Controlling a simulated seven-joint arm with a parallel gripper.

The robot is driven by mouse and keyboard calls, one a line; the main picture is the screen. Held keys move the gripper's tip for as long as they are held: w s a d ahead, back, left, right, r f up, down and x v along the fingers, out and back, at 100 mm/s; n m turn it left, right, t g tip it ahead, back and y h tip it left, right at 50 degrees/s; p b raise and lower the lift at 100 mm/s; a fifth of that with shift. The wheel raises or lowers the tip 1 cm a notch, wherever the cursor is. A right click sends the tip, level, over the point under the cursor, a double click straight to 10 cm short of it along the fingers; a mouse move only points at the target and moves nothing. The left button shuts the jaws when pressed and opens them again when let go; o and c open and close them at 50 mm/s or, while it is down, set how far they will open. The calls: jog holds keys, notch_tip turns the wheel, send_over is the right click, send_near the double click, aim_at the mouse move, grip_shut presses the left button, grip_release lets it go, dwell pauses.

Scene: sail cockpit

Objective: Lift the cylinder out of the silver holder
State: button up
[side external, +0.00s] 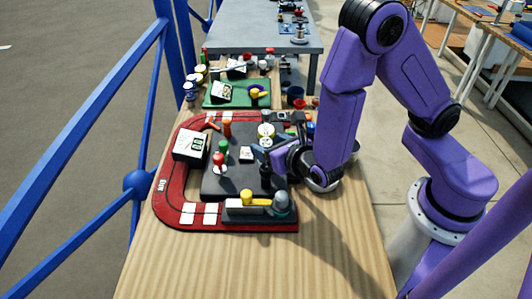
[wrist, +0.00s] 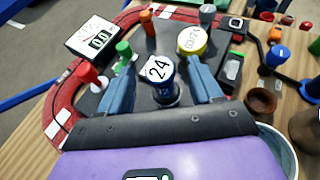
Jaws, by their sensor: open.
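My gripper (wrist: 163,88) is open, its two blue-grey fingers on either side of a dark blue cylinder (wrist: 166,92) with a white top marked 24. I see no contact between fingers and cylinder. In the side view my gripper (side external: 266,158) is low over the dark panel, partly hidden by my wrist. A silver round rim (wrist: 283,150), possibly the silver holder, shows at the lower right of the wrist view, mostly hidden by my gripper body. In the side view a silver round base (side external: 322,186) is beside my wrist. What it holds is hidden.
The red-edged console (side external: 170,195) carries a red knob (side external: 218,160), a green knob (side external: 223,146), a white meter (side external: 190,145) and a yellow-topped cylinder (wrist: 191,41). Bare wooden table (side external: 210,265) lies in front.

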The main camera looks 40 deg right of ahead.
jog(key=c, duration=1.2)
jog(key=shift+r, duration=0.1)
notch_tip(320, 180, up, 10)
